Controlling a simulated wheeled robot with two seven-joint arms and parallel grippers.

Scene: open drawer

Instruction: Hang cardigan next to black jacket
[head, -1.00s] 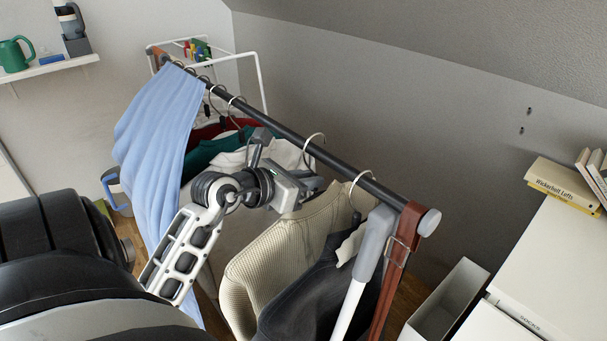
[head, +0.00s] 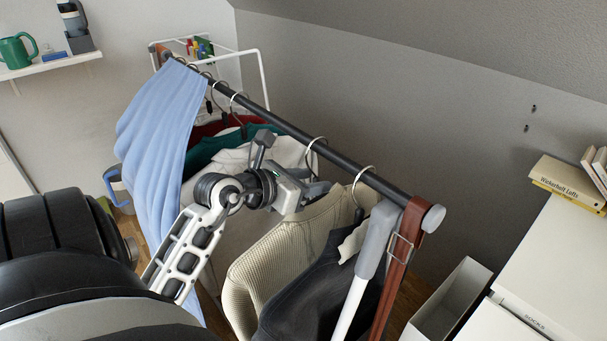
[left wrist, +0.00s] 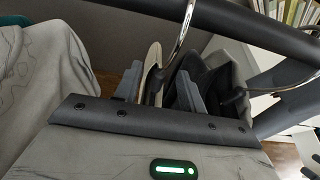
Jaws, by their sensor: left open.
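The cream ribbed cardigan (head: 283,258) hangs on the dark rail (head: 285,128), beside the black jacket (head: 308,290) that hangs nearer the rail's front end. The cardigan's hanger hook (head: 315,150) is over the rail. My left gripper (head: 312,188) is at the cardigan's collar, below the rail. In the left wrist view, its fingers (left wrist: 157,86) are open and apart, with the base of the hook (left wrist: 154,84) between them. The black jacket (left wrist: 208,82) shows just beyond the right finger. My right gripper is not in view.
A light blue cloth (head: 160,125) and several garments, including a white one (head: 232,165), hang farther back. A brown strap (head: 398,265) hangs at the rail's front end. A white cabinet (head: 545,265) and an open box (head: 450,300) stand at the right.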

